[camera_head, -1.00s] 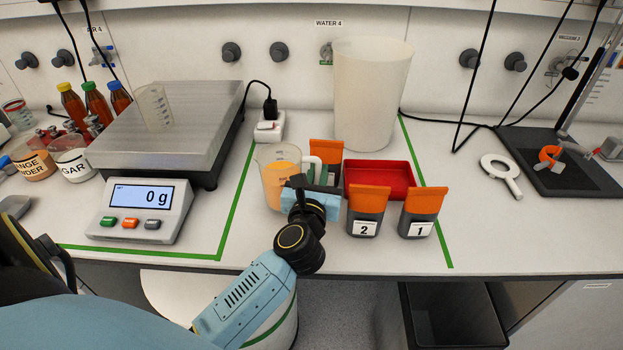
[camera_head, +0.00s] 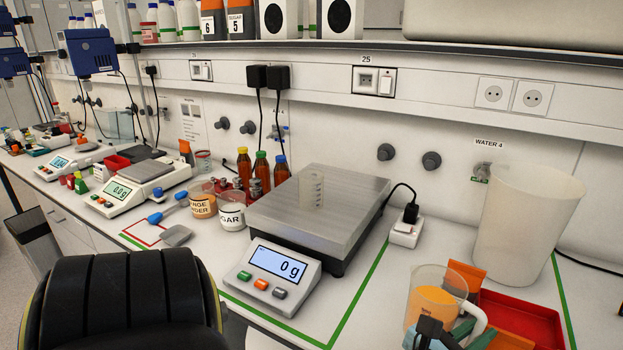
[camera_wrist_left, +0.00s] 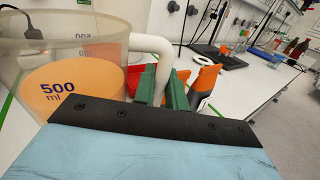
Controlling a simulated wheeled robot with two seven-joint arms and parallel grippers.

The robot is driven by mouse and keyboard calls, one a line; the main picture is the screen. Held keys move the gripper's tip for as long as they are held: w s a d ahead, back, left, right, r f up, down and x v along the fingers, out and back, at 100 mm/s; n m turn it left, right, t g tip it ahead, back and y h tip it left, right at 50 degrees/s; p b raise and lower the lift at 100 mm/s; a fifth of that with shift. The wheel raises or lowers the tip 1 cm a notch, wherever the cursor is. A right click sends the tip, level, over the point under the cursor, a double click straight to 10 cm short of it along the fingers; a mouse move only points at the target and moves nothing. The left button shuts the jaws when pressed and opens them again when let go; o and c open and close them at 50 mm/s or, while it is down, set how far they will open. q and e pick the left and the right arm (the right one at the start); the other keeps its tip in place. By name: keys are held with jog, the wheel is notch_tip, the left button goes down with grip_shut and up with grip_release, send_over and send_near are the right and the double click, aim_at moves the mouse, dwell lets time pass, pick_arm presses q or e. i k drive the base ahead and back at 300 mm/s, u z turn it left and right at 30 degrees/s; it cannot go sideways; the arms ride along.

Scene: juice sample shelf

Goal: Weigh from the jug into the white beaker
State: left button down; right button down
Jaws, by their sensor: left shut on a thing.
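The clear jug (camera_head: 435,298) holds orange contents and stands on the bench at lower right in the head view. In the left wrist view, the jug (camera_wrist_left: 70,65) shows a 500 ml mark and a white handle. My left gripper (camera_head: 462,332) is shut on that handle, with its green fingers (camera_wrist_left: 165,90) on either side of it. A small, translucent whitish beaker (camera_head: 312,190) stands upright on the steel plate of the scale (camera_head: 262,208). The scale's display (camera_head: 278,263) reads 0 g. My right gripper is not in view.
A large whitish bucket (camera_head: 525,225) stands behind the jug, and a red tray (camera_head: 525,318) lies to its right. Orange-lidded containers (camera_wrist_left: 205,80) are close beside the handle. Powder jars (camera_head: 232,216) and bottles (camera_head: 262,170) stand left of the scale. The bench between scale and jug is clear.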

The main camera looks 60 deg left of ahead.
aim_at(310, 182)
jog(key=k, duration=0.45)
jog(key=z, duration=1.3)
jog(key=k, duration=1.4)
jog(key=u, duration=2.05)
jog(key=i, duration=0.6)
jog(key=z, duration=0.1)
